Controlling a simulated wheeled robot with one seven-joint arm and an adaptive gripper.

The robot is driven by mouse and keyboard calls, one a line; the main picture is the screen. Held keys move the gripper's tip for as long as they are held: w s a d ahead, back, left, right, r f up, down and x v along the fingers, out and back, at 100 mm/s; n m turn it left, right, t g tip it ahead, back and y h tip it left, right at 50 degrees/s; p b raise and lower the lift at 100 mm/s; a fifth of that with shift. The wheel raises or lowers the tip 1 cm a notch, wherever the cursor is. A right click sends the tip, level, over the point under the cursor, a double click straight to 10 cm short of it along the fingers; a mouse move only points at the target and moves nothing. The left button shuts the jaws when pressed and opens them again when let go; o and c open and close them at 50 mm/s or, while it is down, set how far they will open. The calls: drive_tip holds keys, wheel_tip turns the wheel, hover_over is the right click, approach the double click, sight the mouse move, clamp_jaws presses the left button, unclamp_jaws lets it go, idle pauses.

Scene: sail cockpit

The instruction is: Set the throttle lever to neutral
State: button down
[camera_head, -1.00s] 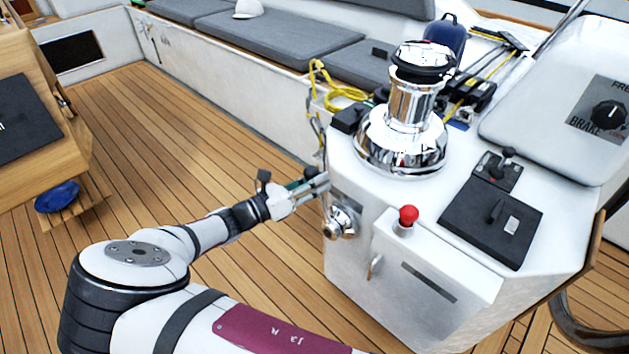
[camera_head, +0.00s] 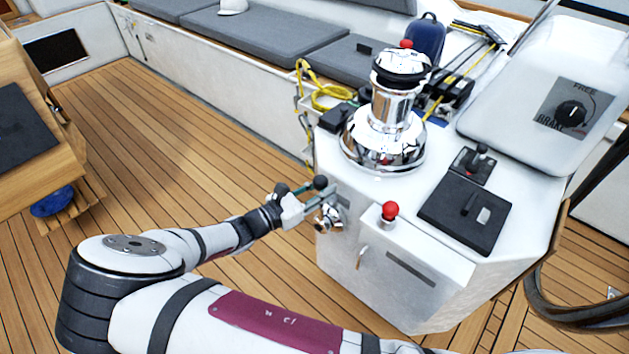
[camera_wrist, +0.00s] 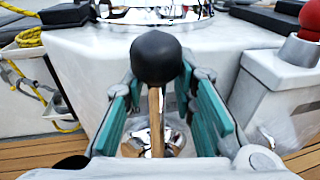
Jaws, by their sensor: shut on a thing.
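The throttle lever has a round black knob (camera_head: 320,183) on a metal shaft and a chrome base (camera_head: 329,219) on the left side of the white console. In the wrist view its knob (camera_wrist: 156,57) stands in the middle, with the shaft (camera_wrist: 156,122) running down between the teal finger pads. My gripper (camera_head: 323,204) is at the console's left side, its fingers closed around the shaft below the knob. In the wrist view my gripper (camera_wrist: 160,98) has one finger on each side of the lever. The knob and pads partly hide the chrome base.
A red knob (camera_head: 390,210) sits on the console's front box, right of the lever. A chrome winch (camera_head: 388,128) stands on top behind. Yellow rope (camera_head: 318,85) hangs at the console's back left. Open wooden floor (camera_head: 190,135) lies to the left.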

drive_tip(key=shift+w+a+r, duration=0.1)
drive_tip(key=c, duration=1.2)
unclamp_jaws()
drive_tip(key=f+v, duration=0.1)
drive_tip(key=v, duration=1.1)
drive_tip(key=shift+r, duration=0.4)
